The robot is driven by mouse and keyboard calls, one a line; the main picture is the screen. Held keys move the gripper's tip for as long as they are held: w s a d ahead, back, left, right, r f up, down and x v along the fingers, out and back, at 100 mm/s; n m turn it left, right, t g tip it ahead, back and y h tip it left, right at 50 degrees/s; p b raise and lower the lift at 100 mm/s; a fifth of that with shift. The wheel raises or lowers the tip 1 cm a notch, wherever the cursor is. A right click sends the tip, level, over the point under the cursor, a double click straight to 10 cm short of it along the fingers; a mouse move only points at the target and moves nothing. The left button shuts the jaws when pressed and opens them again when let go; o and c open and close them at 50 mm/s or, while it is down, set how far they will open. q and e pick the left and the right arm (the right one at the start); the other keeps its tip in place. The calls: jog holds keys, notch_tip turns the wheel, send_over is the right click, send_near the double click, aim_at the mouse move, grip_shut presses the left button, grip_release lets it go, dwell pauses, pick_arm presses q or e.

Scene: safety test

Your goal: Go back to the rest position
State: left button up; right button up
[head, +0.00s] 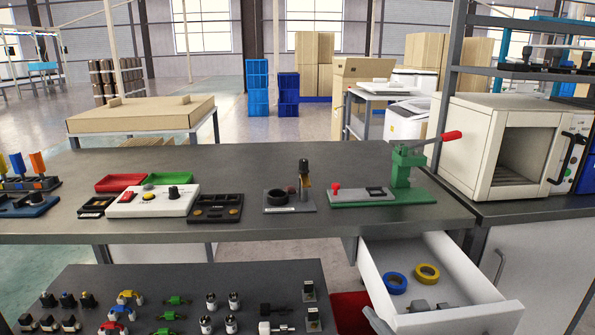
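Neither of my grippers is in the head view, and no part of my arms can be made out. A dark grey workbench (330,160) stands in front of me. On it are a white control box (153,202) with a red switch and a black knob, a black panel (215,208), a small grey fixture with a black ring (278,197), and a green press (405,170) with a red-tipped lever on a green base.
An open white drawer (490,318) juts toward me at the lower right, holding a blue tape roll (396,283) and a yellow one (427,273). A lower dark surface (200,280) carries several small parts. A white oven-like box (475,150) stands open at right.

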jog(key=s+d+f+m+g+h, duration=0.3)
jog(key=s+f+m, duration=0.25)
jog(key=f, duration=0.35)
jog(key=s+d+f+m+g+h, duration=0.2)
jog(key=s+f+m+g+h, duration=0.25)
jog(key=f, duration=0.45)
pick_arm(q)
jog(key=s+a+r+y+p, duration=0.1)
jog(key=a+r+p, duration=0.2)
jog(key=r+p, duration=0.5)
jog(key=p, duration=0.5)
jog(key=shift+s+r, duration=0.3)
jog(key=shift+r, duration=0.1)
pick_arm(e)
notch_tip(320, 180, up, 10)
jog(key=s+d+m+t, duration=0.1)
jog(key=d, duration=0.2)
jog(key=shift+s, duration=0.2)
pick_arm(q)
jog(key=shift+d, duration=0.15)
pick_arm(e)
jog(key=shift+c, duration=0.2)
